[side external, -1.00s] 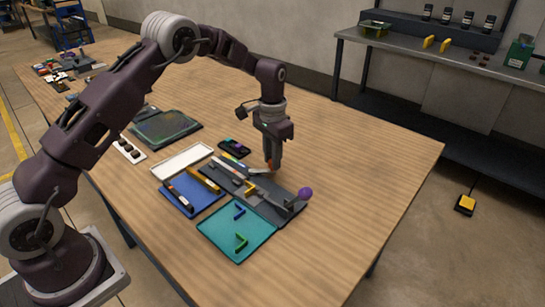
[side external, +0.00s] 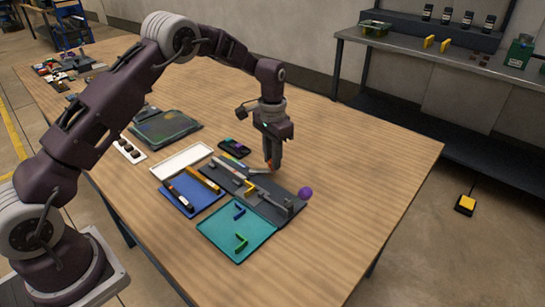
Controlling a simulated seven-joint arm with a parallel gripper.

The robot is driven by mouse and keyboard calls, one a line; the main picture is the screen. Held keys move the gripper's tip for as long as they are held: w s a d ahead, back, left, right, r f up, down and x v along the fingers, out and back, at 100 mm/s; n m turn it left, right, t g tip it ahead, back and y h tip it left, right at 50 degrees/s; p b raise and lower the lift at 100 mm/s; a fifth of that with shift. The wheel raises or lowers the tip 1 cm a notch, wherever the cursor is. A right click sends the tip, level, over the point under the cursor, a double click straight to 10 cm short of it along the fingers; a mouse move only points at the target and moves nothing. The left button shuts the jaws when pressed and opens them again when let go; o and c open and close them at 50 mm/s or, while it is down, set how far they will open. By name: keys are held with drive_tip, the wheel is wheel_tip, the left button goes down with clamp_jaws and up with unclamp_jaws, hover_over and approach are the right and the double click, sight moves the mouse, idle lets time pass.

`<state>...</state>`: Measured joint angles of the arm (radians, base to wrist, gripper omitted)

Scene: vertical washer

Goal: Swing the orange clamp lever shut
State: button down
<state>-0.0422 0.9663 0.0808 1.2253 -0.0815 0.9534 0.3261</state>
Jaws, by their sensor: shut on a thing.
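The orange clamp lever (side external: 268,167) is small and mostly hidden by my fingers. It sits at the far end of a dark grey fixture (side external: 262,206) on the wooden table. My gripper (side external: 273,168) points straight down there, with its fingers shut on the lever. A light-coloured bar (side external: 259,171) lies just left of the fingertips. The lever's exact angle is too small to tell.
A purple ball (side external: 305,193) is at the fixture's right end. A teal tray (side external: 237,247), a blue tray (side external: 190,209) and a white tray (side external: 181,161) lie close by. The table to the right is clear.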

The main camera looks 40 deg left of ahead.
drive_tip(key=shift+w, duration=0.1)
drive_tip(key=a+n, duration=0.1)
drive_tip(key=n, duration=0.1)
drive_tip(key=w+n, duration=0.1)
drive_tip(key=n, duration=0.1)
drive_tip(key=shift+w+a, duration=0.1)
drive_tip(key=shift+a, duration=0.3)
drive_tip(key=a+n, duration=0.1)
drive_tip(key=n, duration=0.3)
drive_tip(key=a+n, duration=0.1)
drive_tip(key=shift+w+a+n, duration=0.3)
drive_tip(key=shift+a+n, duration=0.05)
drive_tip(key=shift+n, duration=0.05)
drive_tip(key=n, duration=0.1)
drive_tip(key=a+n, duration=0.1)
drive_tip(key=n, duration=0.1)
drive_tip(key=a+n, duration=0.1)
drive_tip(key=shift+s+a+n, duration=0.1)
drive_tip(key=shift+s+n, duration=0.15)
drive_tip(key=shift+n, duration=0.05)
drive_tip(key=shift+s+a+n, duration=0.25)
drive_tip(key=shift+a+n, duration=0.05)
drive_tip(key=shift+n, duration=0.5)
drive_tip(key=shift+s+a+n, duration=0.2)
drive_tip(key=shift+a+n, duration=0.15)
drive_tip(key=shift+n, duration=0.45)
drive_tip(key=shift+s+a+n, duration=0.25)
drive_tip(key=shift+a+n, duration=0.05)
drive_tip(key=shift+n, duration=0.5)
